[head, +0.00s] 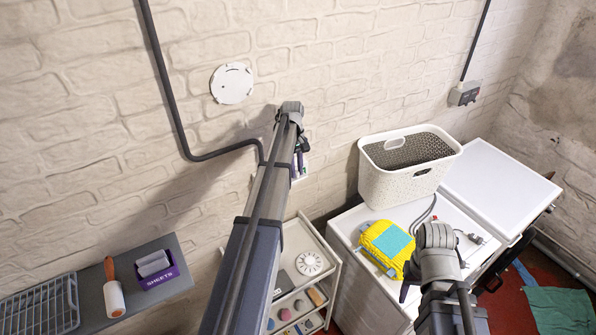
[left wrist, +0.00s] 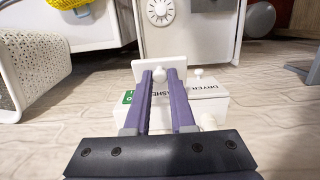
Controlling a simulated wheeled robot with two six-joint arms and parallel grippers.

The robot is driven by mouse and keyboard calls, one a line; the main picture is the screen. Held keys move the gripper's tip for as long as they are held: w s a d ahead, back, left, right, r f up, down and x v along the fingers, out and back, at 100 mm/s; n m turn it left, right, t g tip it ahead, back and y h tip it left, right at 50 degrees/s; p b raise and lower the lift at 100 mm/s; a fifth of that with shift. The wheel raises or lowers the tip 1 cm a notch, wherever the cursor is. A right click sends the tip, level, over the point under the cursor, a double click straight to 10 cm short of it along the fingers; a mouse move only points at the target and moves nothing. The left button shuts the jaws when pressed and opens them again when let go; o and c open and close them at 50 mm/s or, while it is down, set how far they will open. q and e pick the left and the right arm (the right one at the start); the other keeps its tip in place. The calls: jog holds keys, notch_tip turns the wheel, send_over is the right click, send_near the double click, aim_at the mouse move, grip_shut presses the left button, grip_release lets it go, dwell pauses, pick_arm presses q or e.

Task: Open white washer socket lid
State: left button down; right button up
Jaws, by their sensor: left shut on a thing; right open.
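In the left wrist view, a white socket box marked WASHER and DRYER is on the brick wall. The white washer socket lid (left wrist: 142,68) stands out from the box, and its round knob (left wrist: 159,75) is between my purple fingertips. My left gripper (left wrist: 160,78) is shut on this knob. The dryer side (left wrist: 205,90) has its own small knob. My fingers hide part of the box. In the head view, my left gripper (head: 301,158) is at the wall and mostly hides the box. My right gripper (head: 406,286) is open above the white machine, mostly hidden by its wrist.
A white basket (head: 400,186) and a yellow pack (head: 387,243) stand on the white machine (head: 348,228). A second machine (head: 497,185) is beside it. A shelf trolley (head: 292,238) is under my left arm. A wall shelf (head: 170,288) holds a purple box and roller.

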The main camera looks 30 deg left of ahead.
pick_arm(q)
jog(key=shift+w+a+r+h, duration=0.15)
jog(key=shift+a+r+h, duration=0.1)
jog(key=shift+h, duration=0.25)
jog(key=shift+g, duration=0.3)
jog(key=c, duration=0.8)
grip_release()
jog(key=shift+a, duration=0.1)
jog(key=shift+o, duration=0.2)
